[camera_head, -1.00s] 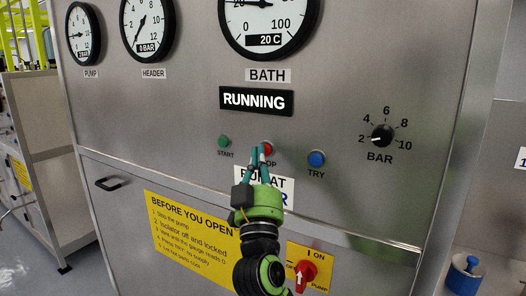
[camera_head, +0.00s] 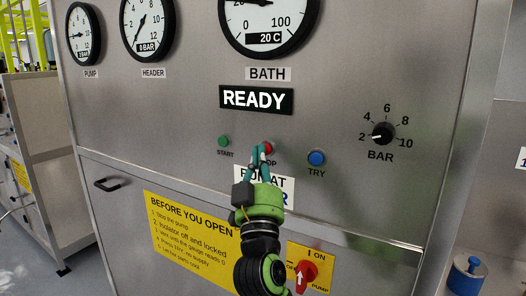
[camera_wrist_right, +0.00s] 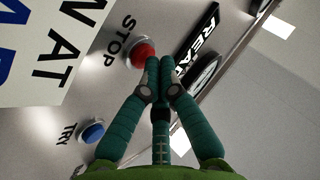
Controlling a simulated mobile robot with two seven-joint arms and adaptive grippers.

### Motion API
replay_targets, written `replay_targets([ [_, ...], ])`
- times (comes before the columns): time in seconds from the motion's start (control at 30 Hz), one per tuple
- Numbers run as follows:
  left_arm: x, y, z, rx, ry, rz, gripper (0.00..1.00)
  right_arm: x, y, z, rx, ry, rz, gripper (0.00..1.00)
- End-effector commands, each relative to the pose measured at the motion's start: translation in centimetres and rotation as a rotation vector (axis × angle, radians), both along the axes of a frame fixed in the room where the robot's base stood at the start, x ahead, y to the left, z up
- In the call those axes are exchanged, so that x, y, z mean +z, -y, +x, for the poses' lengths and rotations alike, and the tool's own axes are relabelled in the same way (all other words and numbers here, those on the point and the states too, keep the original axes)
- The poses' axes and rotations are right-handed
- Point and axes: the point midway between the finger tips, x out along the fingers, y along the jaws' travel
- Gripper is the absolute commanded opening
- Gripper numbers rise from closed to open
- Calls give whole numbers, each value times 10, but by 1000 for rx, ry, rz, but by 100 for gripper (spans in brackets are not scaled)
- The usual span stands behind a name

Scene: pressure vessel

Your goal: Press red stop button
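The red stop button (camera_head: 267,148) sits on the grey panel between the green START button (camera_head: 223,141) and the blue TRY button (camera_head: 317,158). My right gripper (camera_head: 262,150) is in front of it, with its teal fingers shut and nothing between them. In the right wrist view the shut fingertips (camera_wrist_right: 159,62) are right at the edge of the red button (camera_wrist_right: 143,53), overlapping its side. I cannot tell whether they touch it. The display (camera_head: 256,98) above reads READY. My left gripper is not in view.
A pressure knob (camera_head: 382,134) marked BAR is to the right. A red pump switch (camera_head: 306,273) on a yellow plate is low on the panel. A door handle (camera_head: 108,185) sticks out at left. A blue valve-like object (camera_head: 467,275) stands at lower right.

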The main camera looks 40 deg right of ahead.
Motion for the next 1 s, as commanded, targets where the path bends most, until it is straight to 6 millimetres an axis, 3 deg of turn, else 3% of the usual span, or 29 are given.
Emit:
replay_targets([
  [0.17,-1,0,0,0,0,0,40,0,-5,-2,2,1,0,0],
  [0.7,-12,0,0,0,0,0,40,0,-53,-22,2,2,0,0],
  [1.0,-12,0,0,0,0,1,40,1,-56,-23,1,2,-1,0],
])
